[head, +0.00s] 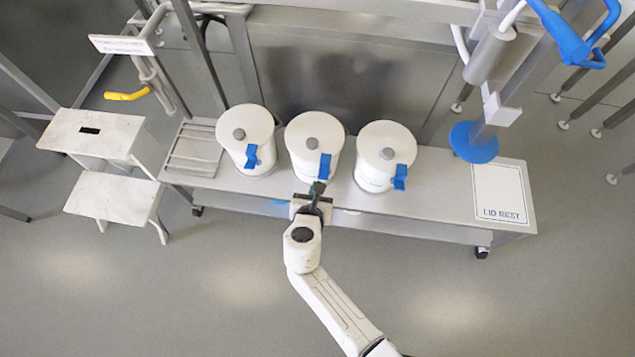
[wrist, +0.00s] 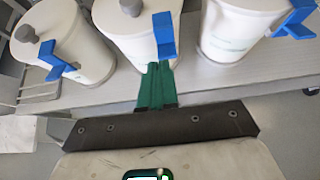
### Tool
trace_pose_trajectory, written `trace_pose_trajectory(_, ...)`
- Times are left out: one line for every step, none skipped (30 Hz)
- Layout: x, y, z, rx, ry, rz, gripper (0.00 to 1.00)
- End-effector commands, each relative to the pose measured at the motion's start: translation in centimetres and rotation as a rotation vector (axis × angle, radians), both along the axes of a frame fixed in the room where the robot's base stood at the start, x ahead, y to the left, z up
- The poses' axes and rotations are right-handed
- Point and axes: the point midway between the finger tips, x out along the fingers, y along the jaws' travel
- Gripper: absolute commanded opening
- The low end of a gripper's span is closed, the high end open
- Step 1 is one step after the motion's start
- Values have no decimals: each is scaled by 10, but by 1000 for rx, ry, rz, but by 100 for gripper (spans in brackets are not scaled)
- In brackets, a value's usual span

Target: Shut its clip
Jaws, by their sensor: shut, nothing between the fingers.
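Three white lidded tubs stand in a row on the steel bench: the left tub (head: 236,150), the middle tub (head: 302,160) and the right tub (head: 372,172). Each has a grey knob on its lid and a blue clip at its front rim: left clip (head: 251,157), middle clip (head: 324,167), right clip (head: 399,177). My gripper (head: 318,188) is in front of the middle tub. In the wrist view its green fingers (wrist: 157,68) are together and empty, their tips just below the middle clip (wrist: 164,34). I cannot tell whether they touch it.
The bench (head: 437,199) carries a slatted rack (head: 190,150) at left and a white LID REST plate (head: 502,197) at right. A blue disc (head: 474,142) hangs on a nozzle near the plate. A white step stool (head: 100,133) stands at left. Floor in front is clear.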

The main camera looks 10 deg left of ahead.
Motion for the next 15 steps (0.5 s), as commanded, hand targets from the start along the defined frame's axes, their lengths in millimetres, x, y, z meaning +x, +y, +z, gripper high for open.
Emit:
trace_pose_trajectory(-6,1,11,4,0,0,0)
trace_pose_trajectory(-10,1,15,4,0,1,0)
trace_pose_trajectory(-15,1,19,3,0,1,0)
trace_pose_trajectory(-19,1,23,4,0,0,0)
trace_pose_trajectory(-22,1,27,4,-1,1,0)
trace_pose_trajectory(-28,1,32,3,1,1,0)
trace_pose_trajectory(-32,1,35,4,1,0,0)
trace_pose_trajectory(-35,2,39,5,0,0,0)
trace_pose_trajectory(-40,2,43,3,0,1,0)
trace_pose_trajectory(-43,2,47,2,0,0,0)
trace_pose_trajectory(-46,2,50,4,0,0,0)
trace_pose_trajectory(-50,2,53,3,0,1,0)
trace_pose_trajectory(-52,2,55,3,0,1,0)
trace_pose_trajectory(-54,2,57,3,-1,1,0)
trace_pose_trajectory(-57,3,59,2,0,1,0)
